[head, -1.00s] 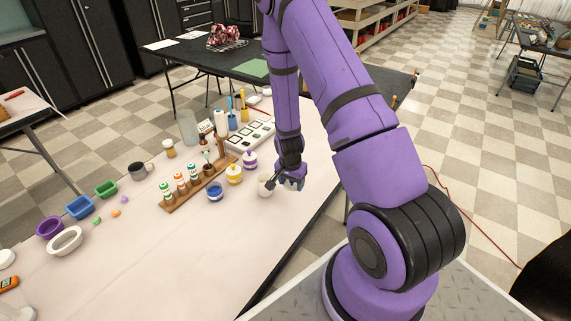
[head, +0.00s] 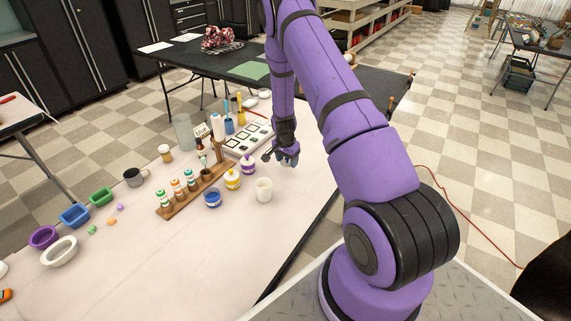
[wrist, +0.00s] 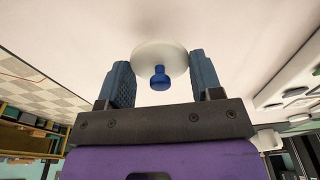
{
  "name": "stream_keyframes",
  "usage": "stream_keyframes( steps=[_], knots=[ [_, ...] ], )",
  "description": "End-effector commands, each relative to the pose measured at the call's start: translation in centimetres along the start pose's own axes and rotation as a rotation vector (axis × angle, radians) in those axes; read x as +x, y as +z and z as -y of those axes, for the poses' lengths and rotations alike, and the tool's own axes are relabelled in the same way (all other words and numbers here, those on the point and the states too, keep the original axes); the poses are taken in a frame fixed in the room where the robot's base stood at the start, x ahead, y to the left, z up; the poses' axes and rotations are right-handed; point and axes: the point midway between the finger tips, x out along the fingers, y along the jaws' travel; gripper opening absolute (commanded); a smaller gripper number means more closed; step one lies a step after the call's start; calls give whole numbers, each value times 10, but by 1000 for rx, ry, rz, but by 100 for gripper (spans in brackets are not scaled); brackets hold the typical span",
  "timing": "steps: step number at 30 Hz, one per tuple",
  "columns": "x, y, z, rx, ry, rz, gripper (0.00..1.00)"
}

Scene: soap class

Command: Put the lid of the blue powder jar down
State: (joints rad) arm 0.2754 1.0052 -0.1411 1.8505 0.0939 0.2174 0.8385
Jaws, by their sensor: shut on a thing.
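My gripper (head: 287,160) is over the right part of the pale table, behind the white cup and right of the purple jar. In the wrist view my gripper (wrist: 163,80) is shut on the lid (wrist: 158,55), a white disc with a blue knob (wrist: 159,76) pointing toward the palm. The pale tabletop shows beyond the lid; whether they touch I cannot tell. The lid is not clearly visible in the head view. The blue powder jar (head: 212,198) stands uncovered on the table, left of my gripper, with blue showing inside.
The white cup (head: 263,190) stands in front of my gripper. A lidded yellow jar (head: 232,179) and purple jar (head: 248,165) stand to its left. A wooden bottle rack (head: 192,193) and white palette tray (head: 248,139) lie farther left and behind. The table's front right is bare.

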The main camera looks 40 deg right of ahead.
Motion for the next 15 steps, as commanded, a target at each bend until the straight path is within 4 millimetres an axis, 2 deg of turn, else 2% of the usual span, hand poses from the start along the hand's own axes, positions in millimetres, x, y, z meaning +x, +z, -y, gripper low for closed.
stream_keyframes(
  steps=[3,8,15],
  knots=[
    [3,-9,12,1,-1,0,38],
    [6,-12,16,2,1,2,38],
    [34,-9,16,0,2,2,38]
  ],
)
